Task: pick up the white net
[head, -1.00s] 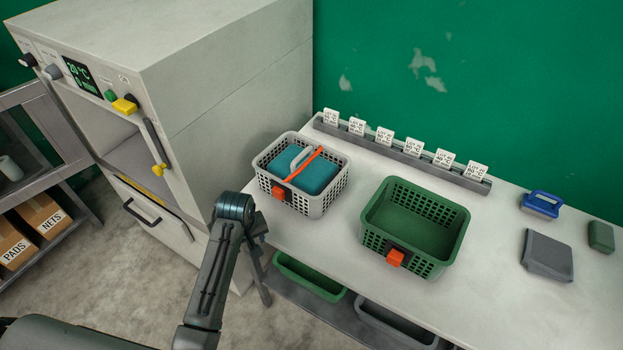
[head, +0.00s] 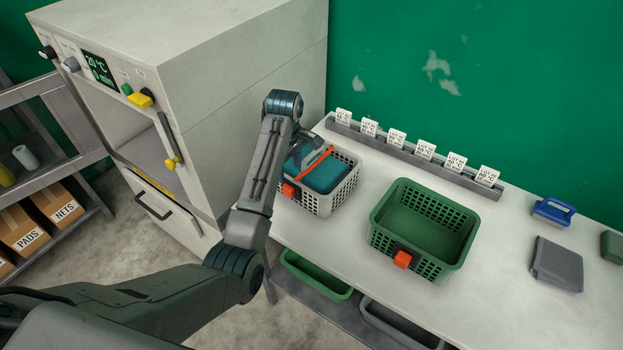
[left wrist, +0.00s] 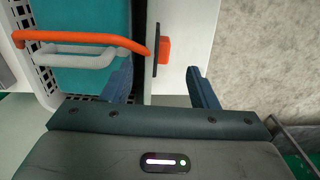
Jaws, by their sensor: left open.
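I cannot make out a plainly white net. A pale grey, net-walled basket (head: 322,203) stands on the left end of the table and also shows in the left wrist view (left wrist: 24,14). It holds a teal block (head: 328,175) with a pale grey handle (left wrist: 75,58) and an orange strap (head: 315,165). My left gripper (head: 306,145) is open and empty above the basket's left side, partly hidden by its arm. In the left wrist view its fingers (left wrist: 161,86) are apart, with the basket's orange clip (left wrist: 164,50) beyond the gap. My right gripper is out of view.
An empty green basket (head: 425,225) stands right of the grey one. A rack of white tags (head: 410,157) runs behind. A blue-handled brush (head: 553,211) and a grey pad (head: 557,264) lie at right. A large grey machine (head: 230,90) stands at left, beside a shelf with a NETS box (head: 55,203).

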